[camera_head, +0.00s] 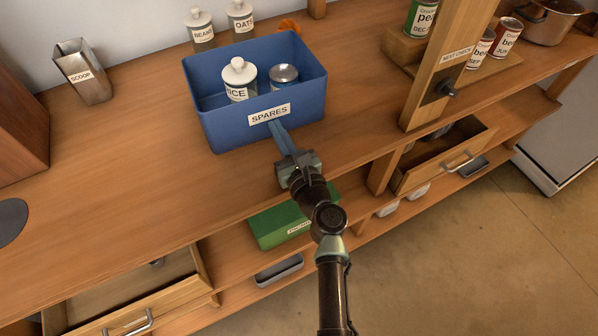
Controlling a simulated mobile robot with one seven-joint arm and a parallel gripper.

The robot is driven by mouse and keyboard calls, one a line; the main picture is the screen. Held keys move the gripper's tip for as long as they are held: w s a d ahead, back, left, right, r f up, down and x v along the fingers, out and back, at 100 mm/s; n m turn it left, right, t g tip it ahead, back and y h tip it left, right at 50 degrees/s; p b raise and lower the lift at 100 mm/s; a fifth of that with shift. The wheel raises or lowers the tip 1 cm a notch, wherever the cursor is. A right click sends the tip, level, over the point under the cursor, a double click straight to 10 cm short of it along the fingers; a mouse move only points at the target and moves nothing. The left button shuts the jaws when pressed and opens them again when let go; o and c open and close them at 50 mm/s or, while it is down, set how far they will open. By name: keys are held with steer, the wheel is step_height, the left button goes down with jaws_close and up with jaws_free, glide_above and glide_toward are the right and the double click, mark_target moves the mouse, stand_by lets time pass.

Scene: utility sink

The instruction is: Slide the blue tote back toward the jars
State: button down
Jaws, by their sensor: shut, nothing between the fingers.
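The blue tote (228,127), labelled SPARES, stands on the wooden counter. It holds a white jar (238,80) labelled RICE and a jar with a metal lid (284,78). Behind it at the wall stand the jars, one labelled BEANS (201,32) and one labelled OATS (241,18), with a strip of counter between. My gripper (276,127) is shut and empty at the tote's front wall, just below the label. It looks to be touching the wall, but I cannot be sure of contact.
An orange object (289,25) lies behind the tote's right back corner. A metal scoop holder (82,72) stands to the left. A wooden post (436,75) and cans (480,47) are to the right. Drawers (445,160) stand open below the counter. A green box (280,226) sits on the shelf beneath.

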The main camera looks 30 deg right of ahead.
steer(key=w+b, duration=0.2)
steer(key=w, duration=0.4)
steer(key=shift+w, duration=0.35)
steer(key=shift+s+f, duration=0.1)
